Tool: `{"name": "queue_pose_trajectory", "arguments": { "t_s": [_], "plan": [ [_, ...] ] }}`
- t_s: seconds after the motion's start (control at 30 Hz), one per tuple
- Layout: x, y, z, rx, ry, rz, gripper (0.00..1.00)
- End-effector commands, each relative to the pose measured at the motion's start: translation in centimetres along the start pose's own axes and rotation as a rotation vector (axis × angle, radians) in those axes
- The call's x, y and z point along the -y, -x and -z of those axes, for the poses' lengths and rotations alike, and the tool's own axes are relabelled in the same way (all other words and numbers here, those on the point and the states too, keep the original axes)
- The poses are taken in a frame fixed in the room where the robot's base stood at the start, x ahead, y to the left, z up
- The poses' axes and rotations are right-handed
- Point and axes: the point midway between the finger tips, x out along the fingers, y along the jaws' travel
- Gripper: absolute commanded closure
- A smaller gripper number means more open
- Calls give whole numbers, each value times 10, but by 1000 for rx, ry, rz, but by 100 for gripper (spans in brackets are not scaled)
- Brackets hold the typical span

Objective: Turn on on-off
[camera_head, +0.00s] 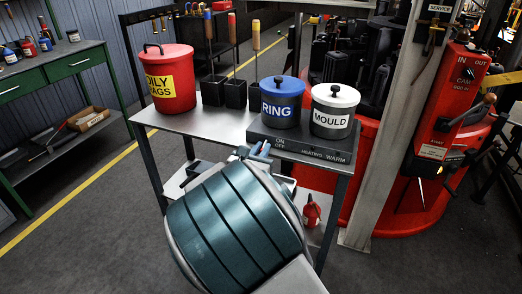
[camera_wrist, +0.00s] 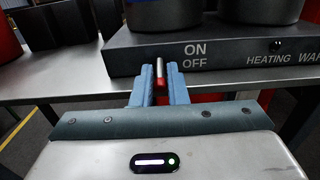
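The dark heating plate (camera_head: 290,143) lies on the metal table, with ON and OFF printed on its front face. In the wrist view its front face (camera_wrist: 225,52) is close ahead. A small on-off switch (camera_wrist: 160,69), with a metal lever and red lower part, shows left of the lettering. My gripper (camera_wrist: 159,72) has its two blue fingers on either side of the switch, partly open with a narrow gap; I see no clear contact. In the head view my gripper (camera_head: 262,151) is at the plate's front left, and my arm covers the switch.
A HEATING indicator (camera_wrist: 276,46) is right of the switch. A red OILY RAGS bin (camera_head: 170,88) and dark tool holders (camera_head: 236,94) stand left. A grey post (camera_head: 388,130) rises right.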

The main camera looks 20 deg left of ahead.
Motion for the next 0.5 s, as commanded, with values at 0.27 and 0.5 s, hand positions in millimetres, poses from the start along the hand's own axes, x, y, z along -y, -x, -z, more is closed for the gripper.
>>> {"name": "queue_pose_trajectory", "arguments": {
  "t_s": [0.27, 0.5],
  "plan": [
    [0, 0, -2, -10, -1, 0, 100],
    [0, 0, -11, -82, -2, 0, 100]
  ]
}}
